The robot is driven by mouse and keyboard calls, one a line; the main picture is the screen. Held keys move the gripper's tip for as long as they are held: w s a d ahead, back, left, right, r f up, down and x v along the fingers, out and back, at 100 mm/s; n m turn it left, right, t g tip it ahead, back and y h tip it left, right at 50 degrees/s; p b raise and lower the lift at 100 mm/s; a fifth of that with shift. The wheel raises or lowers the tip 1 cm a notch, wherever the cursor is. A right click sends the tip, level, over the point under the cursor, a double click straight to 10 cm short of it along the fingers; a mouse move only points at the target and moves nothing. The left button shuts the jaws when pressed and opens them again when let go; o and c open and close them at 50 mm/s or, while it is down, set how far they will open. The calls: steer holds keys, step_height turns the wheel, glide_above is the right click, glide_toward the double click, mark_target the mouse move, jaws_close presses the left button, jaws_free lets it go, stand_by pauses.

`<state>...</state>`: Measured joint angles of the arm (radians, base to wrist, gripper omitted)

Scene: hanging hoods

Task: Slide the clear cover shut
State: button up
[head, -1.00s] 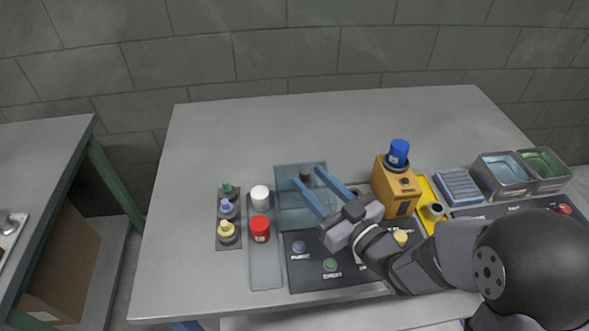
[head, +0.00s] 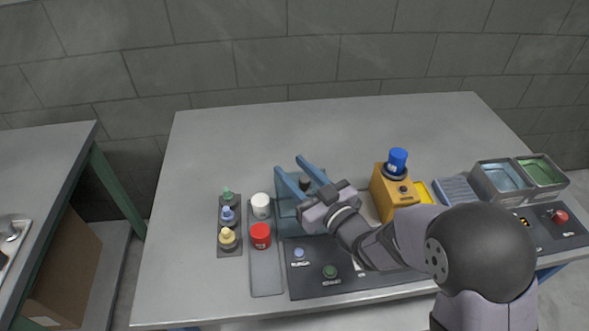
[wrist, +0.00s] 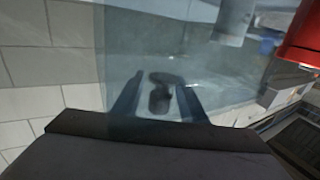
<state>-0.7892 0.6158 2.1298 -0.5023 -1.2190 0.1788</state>
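The clear cover (head: 285,222) is a see-through teal panel left of the middle of the table, partly hidden by my gripper and arm. In the wrist view the cover (wrist: 120,50) fills much of the middle. Its dark knob (head: 305,184) shows between my fingers; it also shows in the wrist view (wrist: 160,92). My gripper (head: 288,164) is open, one finger on each side of the knob, with gaps visible in the wrist view (wrist: 158,98). Whether a finger touches the knob I cannot tell.
A white jar (head: 261,206) and a red jar (head: 260,236) stand just left of the cover, with small bottles (head: 228,214) beyond. A black button panel (head: 318,283) lies in front. An orange box (head: 390,190) with a blue-capped top is at right. The back of the table is clear.

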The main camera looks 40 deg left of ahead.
jaws_close()
steer(key=shift+w+d, duration=1.55)
steer(key=shift+w, duration=0.05)
jaws_free()
steer(key=shift+d, duration=0.1)
steer(key=shift+b+v, duration=0.9)
steer(key=shift+v, duration=2.7)
steer(key=shift+s+r, duration=0.1)
